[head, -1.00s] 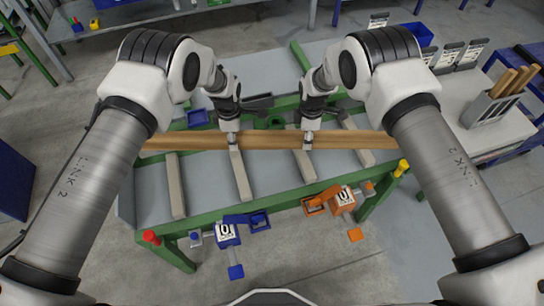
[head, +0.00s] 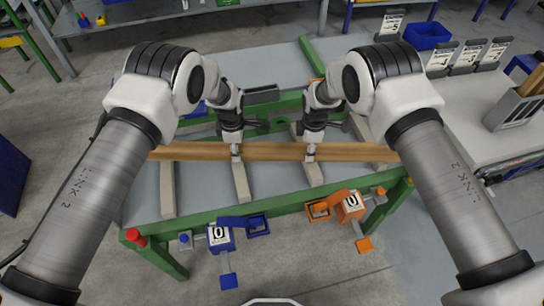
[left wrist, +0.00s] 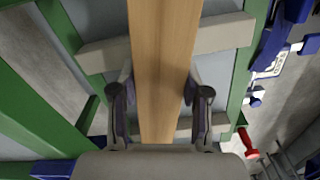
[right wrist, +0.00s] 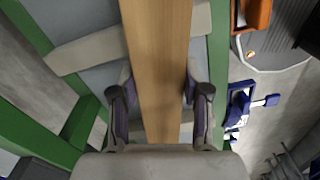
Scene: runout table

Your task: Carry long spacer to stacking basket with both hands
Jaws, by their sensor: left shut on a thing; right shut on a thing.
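The long spacer (head: 272,151) is a long light-brown wooden bar lying crosswise over the pale crossbars of the green-framed table. My left gripper (head: 236,151) is shut on it left of its middle; the left wrist view shows the bar (left wrist: 165,50) between the two fingers. My right gripper (head: 310,151) is shut on it farther right; the right wrist view shows the bar (right wrist: 157,50) between those fingers too. The bar looks level. I cannot tell whether it touches the crossbars. I cannot tell for certain which container is the stacking basket.
The green table frame (head: 185,213) has a red-capped post (head: 134,236) at its near left corner. A blue clamp (head: 220,238) and an orange clamp (head: 350,207) sit along the near edge. A blue bin (head: 428,36) and a grey holder (head: 512,110) stand at right.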

